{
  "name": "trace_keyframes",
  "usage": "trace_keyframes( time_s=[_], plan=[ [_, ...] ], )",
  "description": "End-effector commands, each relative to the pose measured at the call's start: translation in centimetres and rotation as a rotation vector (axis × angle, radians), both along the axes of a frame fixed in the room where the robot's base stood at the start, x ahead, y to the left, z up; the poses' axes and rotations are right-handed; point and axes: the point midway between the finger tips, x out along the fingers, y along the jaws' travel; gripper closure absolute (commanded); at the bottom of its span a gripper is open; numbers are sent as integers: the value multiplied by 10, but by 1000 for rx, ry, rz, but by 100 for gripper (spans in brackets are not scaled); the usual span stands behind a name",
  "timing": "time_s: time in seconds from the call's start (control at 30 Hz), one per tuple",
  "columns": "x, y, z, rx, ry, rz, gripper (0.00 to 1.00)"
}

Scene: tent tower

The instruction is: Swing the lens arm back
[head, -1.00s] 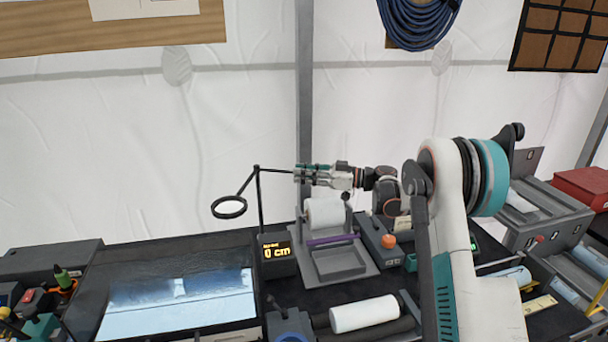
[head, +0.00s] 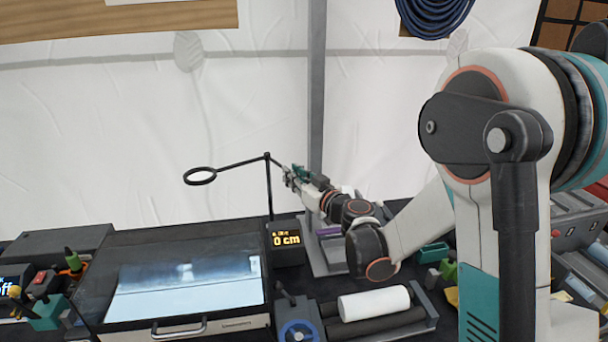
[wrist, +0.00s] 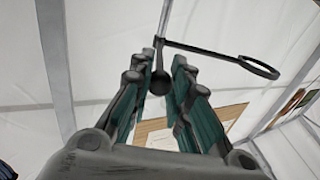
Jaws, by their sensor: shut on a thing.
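The lens arm (head: 235,164) is a thin black bar on top of an upright black post (head: 269,195). A round lens ring (head: 200,176) sits at its left end, above the light panel. In the wrist view the lens arm (wrist: 205,50) runs right to the ring (wrist: 258,67). My gripper (head: 286,176) is just right of the post top. In the wrist view my gripper (wrist: 160,72) has its teal-padded fingers on either side of a dark round-ended handle (wrist: 160,84) below the post top. Exact finger contact is hard to see.
A bright light panel (head: 180,290) lies below the ring. A small display (head: 287,239) reading 0 cm stands at the post's foot. A white roll (head: 374,304) lies in front, and a grey stand is partly hidden behind my arm. Open air surrounds the ring; white tent wall is behind.

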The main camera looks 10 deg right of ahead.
Motion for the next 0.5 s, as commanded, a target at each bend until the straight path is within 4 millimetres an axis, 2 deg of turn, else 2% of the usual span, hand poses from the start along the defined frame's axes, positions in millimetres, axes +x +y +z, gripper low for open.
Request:
trace_keyframes(
  time_s=[0.03,0.2,0.5],
  plan=[
    [-5,10,-2,-1,0,-34,100],
    [-10,29,-1,-1,0,-168,100],
    [-13,54,-1,0,0,-348,100]
  ],
)
